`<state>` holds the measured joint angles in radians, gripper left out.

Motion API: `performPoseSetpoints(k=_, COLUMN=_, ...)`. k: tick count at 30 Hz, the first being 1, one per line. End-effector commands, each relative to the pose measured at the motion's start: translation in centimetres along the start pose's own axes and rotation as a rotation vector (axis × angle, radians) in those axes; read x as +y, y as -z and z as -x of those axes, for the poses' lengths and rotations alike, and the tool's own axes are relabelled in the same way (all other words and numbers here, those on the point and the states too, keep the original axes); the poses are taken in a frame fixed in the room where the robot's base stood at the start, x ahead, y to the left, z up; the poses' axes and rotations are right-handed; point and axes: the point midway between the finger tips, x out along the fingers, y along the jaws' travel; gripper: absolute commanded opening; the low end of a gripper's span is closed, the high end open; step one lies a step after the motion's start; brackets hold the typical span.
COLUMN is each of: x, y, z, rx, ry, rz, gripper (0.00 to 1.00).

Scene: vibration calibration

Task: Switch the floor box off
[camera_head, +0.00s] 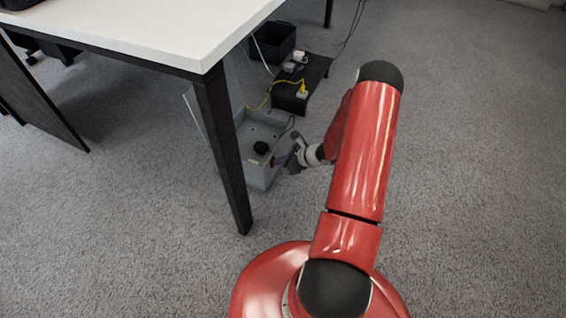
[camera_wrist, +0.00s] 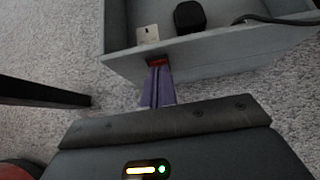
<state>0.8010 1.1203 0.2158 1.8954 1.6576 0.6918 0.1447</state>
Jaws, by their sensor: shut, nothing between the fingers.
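The floor box (camera_head: 262,174) is a grey open box on the carpet beside the table leg. In the wrist view its outer wall (camera_wrist: 215,52) runs across the top. A small red switch (camera_wrist: 155,60) in a dark frame sits on that wall. My gripper (camera_wrist: 157,72) is shut and empty, its purple fingertips right at the switch and covering its lower part. I cannot tell whether they touch it. In the head view my gripper (camera_head: 279,160) is at the right side of the box. The switch's on or off position cannot be read.
A black plug (camera_wrist: 189,16) with a cable is inside the box. The white table (camera_head: 130,35) and its black leg (camera_head: 222,150) stand close on the left. A low black stand (camera_head: 312,75) with plugs and a yellow cable (camera_head: 262,100) is behind. Carpet is clear on the right.

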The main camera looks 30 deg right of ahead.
Motion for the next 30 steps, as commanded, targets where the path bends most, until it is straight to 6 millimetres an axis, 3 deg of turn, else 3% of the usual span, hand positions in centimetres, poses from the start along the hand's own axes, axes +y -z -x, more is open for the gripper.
performPoseSetpoints(k=18, x=0.1, y=-1.3, z=1.0, rx=-0.004, ry=-0.001, rz=-0.002, gripper=0.00)
performPoseSetpoints(k=30, x=-0.1, y=-1.2, z=1.2, rx=-0.003, ry=-0.001, rz=-0.002, gripper=0.00)
